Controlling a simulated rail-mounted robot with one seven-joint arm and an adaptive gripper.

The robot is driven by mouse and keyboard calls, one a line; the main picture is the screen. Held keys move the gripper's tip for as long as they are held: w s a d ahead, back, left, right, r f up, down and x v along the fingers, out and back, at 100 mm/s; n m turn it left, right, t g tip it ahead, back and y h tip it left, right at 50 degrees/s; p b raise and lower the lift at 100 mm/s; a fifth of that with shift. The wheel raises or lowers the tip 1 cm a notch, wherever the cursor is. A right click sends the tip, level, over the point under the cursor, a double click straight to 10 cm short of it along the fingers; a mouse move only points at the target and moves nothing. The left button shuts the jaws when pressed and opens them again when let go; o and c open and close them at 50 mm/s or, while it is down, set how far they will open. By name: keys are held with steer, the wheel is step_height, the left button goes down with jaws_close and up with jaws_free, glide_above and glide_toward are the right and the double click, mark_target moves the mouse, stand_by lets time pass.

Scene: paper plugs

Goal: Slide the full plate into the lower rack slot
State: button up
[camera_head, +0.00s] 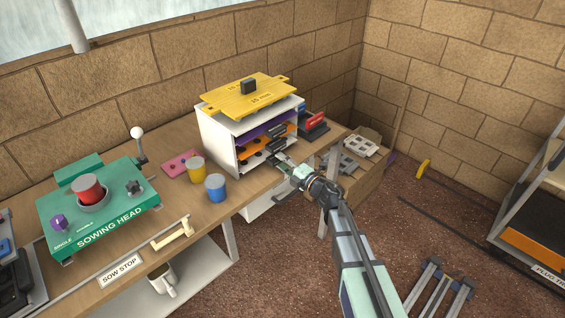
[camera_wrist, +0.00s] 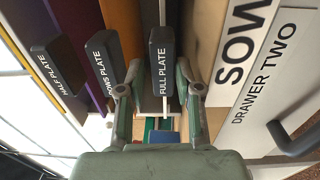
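The full plate's dark handle (camera_wrist: 162,62), lettered FULL PLATE, lies between the fingers of my gripper (camera_wrist: 160,85) in the wrist view. A narrow gap shows between the handle and each finger, so my gripper looks open around it. The plate's body is mostly hidden behind the handle and fingers. In the camera_head view my gripper (camera_head: 284,161) is at the open front of the white rack (camera_head: 219,140), low down, near the dark plate handles. How deep the full plate sits in the lower slot cannot be told.
The rows plate handle (camera_wrist: 103,62) and half plate handle (camera_wrist: 52,65) are close beside my gripper. A yellow plate (camera_head: 235,98) lies on top of the rack. Yellow (camera_head: 196,172) and blue (camera_head: 216,189) cups stand on the bench left of my gripper. A drawer handle (camera_wrist: 292,138) sticks out nearby.

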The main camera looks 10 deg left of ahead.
steer(key=shift+s+d+f, duration=0.15)
steer(key=shift+f, duration=0.15)
steer(key=shift+r+v, duration=0.1)
steer(key=shift+v, duration=1.2)
steer(key=shift+r+v, duration=0.15)
steer(key=shift+v, duration=1.1)
